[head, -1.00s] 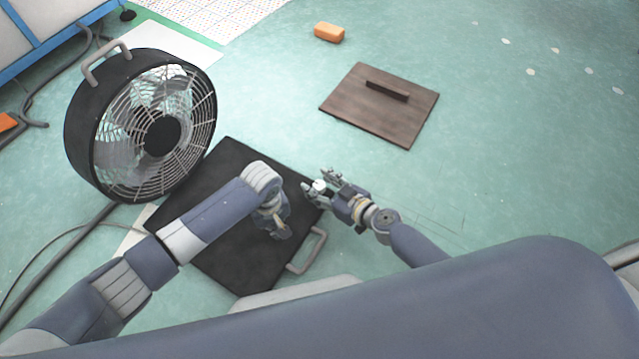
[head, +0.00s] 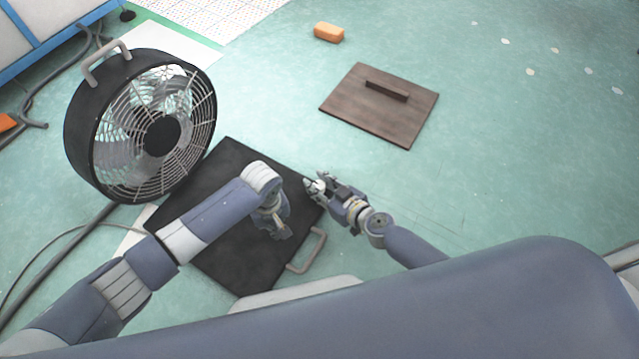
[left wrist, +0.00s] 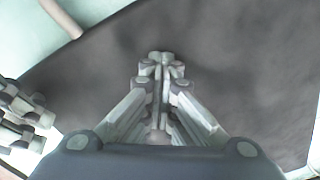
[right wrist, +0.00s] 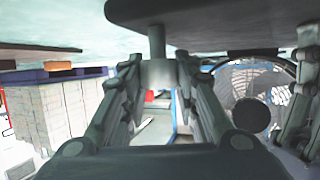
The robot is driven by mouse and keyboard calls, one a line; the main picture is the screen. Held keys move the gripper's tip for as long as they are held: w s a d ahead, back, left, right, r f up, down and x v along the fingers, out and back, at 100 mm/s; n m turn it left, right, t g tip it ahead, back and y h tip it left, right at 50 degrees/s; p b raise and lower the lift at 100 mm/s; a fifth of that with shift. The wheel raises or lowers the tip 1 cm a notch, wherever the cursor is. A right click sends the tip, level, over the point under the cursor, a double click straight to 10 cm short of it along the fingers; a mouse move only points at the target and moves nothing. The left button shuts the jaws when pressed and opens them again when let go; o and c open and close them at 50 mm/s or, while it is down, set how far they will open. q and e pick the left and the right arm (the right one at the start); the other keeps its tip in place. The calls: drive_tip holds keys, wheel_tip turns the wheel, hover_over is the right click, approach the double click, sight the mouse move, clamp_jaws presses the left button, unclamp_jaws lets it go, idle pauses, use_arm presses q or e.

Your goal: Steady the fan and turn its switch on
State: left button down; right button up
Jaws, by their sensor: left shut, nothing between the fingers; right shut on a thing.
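The round black fan (head: 82,140) stands upright at the left in the head view, with a grey handle on top. Its hub and grille also show in the right wrist view (right wrist: 250,112). My left gripper (head: 280,232) is shut and empty above a black plate (head: 225,258). It points down at the plate in the left wrist view (left wrist: 160,62). My right gripper (head: 314,182) is at the plate's right corner. It is shut on a pale grey knob (right wrist: 158,72), which joins a dark flat surface in the right wrist view. I cannot tell how far the knob is turned.
The black plate has a grey handle (head: 308,250) at its near right edge. A brown board (head: 350,112) with a bar handle lies farther back, with an orange block (head: 328,32) behind it. Cables (head: 85,222) run along the left.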

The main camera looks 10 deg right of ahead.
sight(319, 185)
drive_tip(key=shift+w+r+m+t+h, duration=0.1)
drive_tip(key=shift+m+t+h, duration=0.5)
drive_tip(key=shift+m+h, duration=1.45)
drive_tip(key=o, duration=1.1)
wheel_tip(319, 185, up, 10)
